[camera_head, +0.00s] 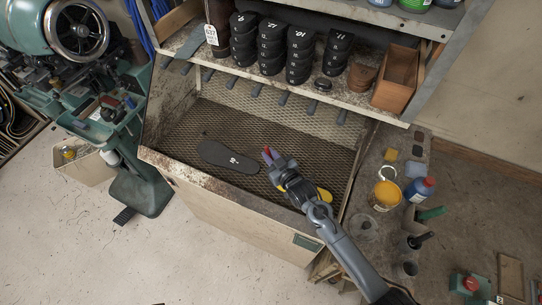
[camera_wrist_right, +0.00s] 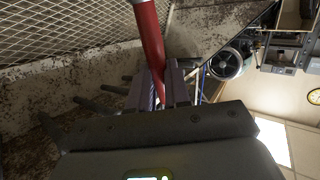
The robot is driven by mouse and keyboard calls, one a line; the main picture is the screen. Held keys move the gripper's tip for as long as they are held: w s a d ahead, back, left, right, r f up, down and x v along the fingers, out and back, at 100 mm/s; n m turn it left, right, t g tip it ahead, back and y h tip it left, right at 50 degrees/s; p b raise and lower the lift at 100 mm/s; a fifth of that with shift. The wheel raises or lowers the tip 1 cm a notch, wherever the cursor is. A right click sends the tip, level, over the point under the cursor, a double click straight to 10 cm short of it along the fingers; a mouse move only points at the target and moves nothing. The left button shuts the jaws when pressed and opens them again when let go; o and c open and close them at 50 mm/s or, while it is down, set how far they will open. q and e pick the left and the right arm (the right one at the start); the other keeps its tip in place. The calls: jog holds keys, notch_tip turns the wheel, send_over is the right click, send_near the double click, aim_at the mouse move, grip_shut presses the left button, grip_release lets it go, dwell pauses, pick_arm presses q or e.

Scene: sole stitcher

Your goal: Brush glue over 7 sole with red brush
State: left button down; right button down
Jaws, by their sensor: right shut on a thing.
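A dark sole (camera_head: 230,158) with a small white mark lies flat on the mesh floor of the bench well. My right gripper (camera_head: 275,165) is just right of the sole, over the mesh, and is shut on the red brush (camera_head: 267,153). In the right wrist view the brush's red handle (camera_wrist_right: 150,40) runs up from between the fingers (camera_wrist_right: 165,88). Its bristles cannot be made out. A pot of yellow-orange glue (camera_head: 387,194) stands on the side ledge at the right. My left gripper is not in view.
A shelf above the well carries stacks of black numbered pieces (camera_head: 270,45) and a wooden box (camera_head: 398,76). A yellow object (camera_head: 324,194) is partly hidden behind my right gripper. A blue bottle (camera_head: 419,189) stands beside the pot. A green machine (camera_head: 75,30) is at the left.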

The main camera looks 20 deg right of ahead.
aim_at(268, 149)
jog(key=shift+r+p, duration=1.2)
jog(key=shift+r, duration=0.6)
notch_tip(268, 149, up, 6)
jog(key=p, duration=0.6)
jog(key=shift+d, duration=0.1)
